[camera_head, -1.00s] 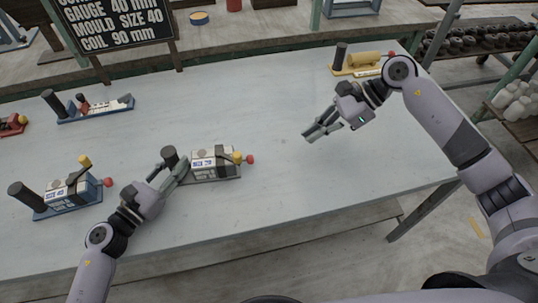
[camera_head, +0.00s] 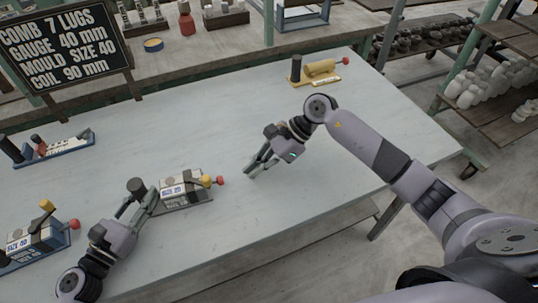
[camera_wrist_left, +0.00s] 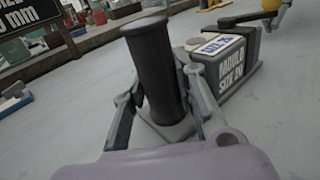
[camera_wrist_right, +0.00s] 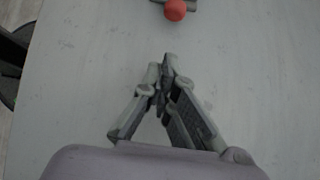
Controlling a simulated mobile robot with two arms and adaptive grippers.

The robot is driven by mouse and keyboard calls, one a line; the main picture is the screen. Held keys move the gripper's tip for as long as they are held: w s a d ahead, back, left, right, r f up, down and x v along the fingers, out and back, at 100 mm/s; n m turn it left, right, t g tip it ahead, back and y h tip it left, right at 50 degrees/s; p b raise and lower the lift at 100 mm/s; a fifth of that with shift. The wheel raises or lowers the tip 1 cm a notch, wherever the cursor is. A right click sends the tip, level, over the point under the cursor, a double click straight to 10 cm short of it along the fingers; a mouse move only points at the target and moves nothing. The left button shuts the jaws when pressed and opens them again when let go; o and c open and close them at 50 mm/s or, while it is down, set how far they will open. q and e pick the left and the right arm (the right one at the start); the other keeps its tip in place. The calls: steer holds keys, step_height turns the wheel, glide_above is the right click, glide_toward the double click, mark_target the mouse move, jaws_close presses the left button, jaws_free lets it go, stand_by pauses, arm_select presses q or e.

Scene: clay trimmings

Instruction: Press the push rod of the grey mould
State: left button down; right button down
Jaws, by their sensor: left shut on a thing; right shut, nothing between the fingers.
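The grey mould (camera_head: 184,190) sits on the table, with a white label, a yellow knob (camera_head: 206,181) and a red-tipped push rod (camera_head: 220,181) at its right end. A black upright handle (camera_head: 135,187) stands at its left end. My left gripper (camera_head: 138,203) is shut around this handle; the left wrist view shows the handle (camera_wrist_left: 153,65) between the fingers and the mould (camera_wrist_left: 235,65) beside it. My right gripper (camera_head: 252,171) is shut and empty, a short gap right of the red tip. The right wrist view shows the red ball (camera_wrist_right: 175,10) ahead of the closed fingertips (camera_wrist_right: 166,60).
A blue-based mould (camera_head: 35,245) stands left of my left gripper, and another blue-based device (camera_head: 55,150) lies behind it. A yellow device (camera_head: 318,72) is at the far edge. A black sign (camera_head: 65,50) stands at the back left. The table right of my right gripper is clear.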

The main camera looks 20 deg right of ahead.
mark_target(230, 186)
steer(key=shift+a+f, duration=0.15)
steer(key=shift+a, duration=1)
steer(key=shift+a+f, duration=0.15)
steer(key=shift+a, duration=1)
steer(key=shift+a, duration=1.4)
steer(key=d, duration=0.5)
steer(key=shift+w+r, duration=0.1)
steer(key=shift+r, duration=0.15)
steer(key=v, duration=0.9)
steer(key=shift+a+r, duration=0.1)
arm_select(q)
steer(key=c, duration=1.2)
jaws_free()
